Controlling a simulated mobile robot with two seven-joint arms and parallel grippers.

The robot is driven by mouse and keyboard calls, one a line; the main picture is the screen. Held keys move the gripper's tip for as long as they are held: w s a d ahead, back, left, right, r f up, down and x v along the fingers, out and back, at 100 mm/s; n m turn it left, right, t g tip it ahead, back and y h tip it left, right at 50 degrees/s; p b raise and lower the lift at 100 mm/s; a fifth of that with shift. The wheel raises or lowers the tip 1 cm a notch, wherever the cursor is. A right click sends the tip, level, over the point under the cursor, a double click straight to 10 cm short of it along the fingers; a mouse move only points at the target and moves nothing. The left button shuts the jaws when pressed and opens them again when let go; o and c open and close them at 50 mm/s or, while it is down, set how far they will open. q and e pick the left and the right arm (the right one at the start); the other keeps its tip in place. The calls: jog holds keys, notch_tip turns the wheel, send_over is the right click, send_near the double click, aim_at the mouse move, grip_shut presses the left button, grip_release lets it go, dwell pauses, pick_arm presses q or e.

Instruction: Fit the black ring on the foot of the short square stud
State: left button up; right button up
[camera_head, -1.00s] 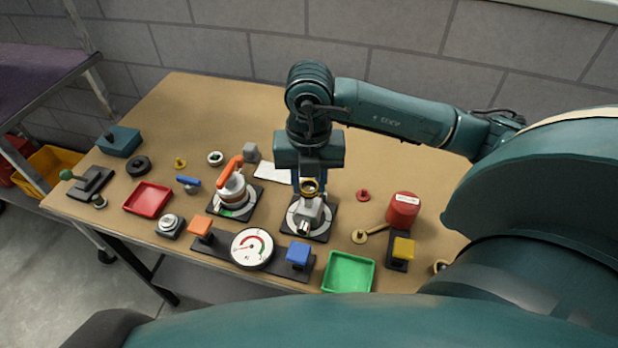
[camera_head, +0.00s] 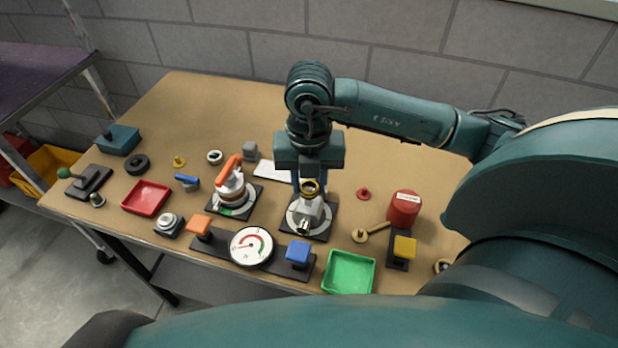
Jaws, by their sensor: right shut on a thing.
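A black ring (camera_head: 137,164) lies flat on the table at the left, behind the red tray. I cannot tell surely which thing is the short square stud. A grey part with a pale round base stands on a black plate (camera_head: 322,233) in the middle. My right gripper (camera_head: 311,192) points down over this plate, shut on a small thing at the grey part. A gold-rimmed dark round piece (camera_head: 311,186) shows between the fingers. The fingers and the arm hide part of what is held. My left gripper is not in view.
An orange-handled device (camera_head: 230,185) stands just left of my right gripper. A gauge (camera_head: 251,247), an orange block (camera_head: 200,226) and a blue block (camera_head: 298,253) line the front. A red tray (camera_head: 146,198), green tray (camera_head: 349,272) and red cylinder (camera_head: 404,207) stand around. The table's back is clear.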

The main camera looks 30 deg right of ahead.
aim_at(309, 192)
jog(key=shift+f+b, duration=0.4)
jog(key=shift+f, duration=0.15)
jog(key=shift+f, duration=0.1)
jog(key=shift+f+b, duration=0.5)
jog(key=shift+b, duration=0.05)
jog(key=shift+f, duration=0.2)
dwell(0.5)
jog(key=shift+f+b, duration=0.35)
jog(key=shift+b, duration=0.15)
dwell(0.4)
jog(key=shift+f, duration=0.2)
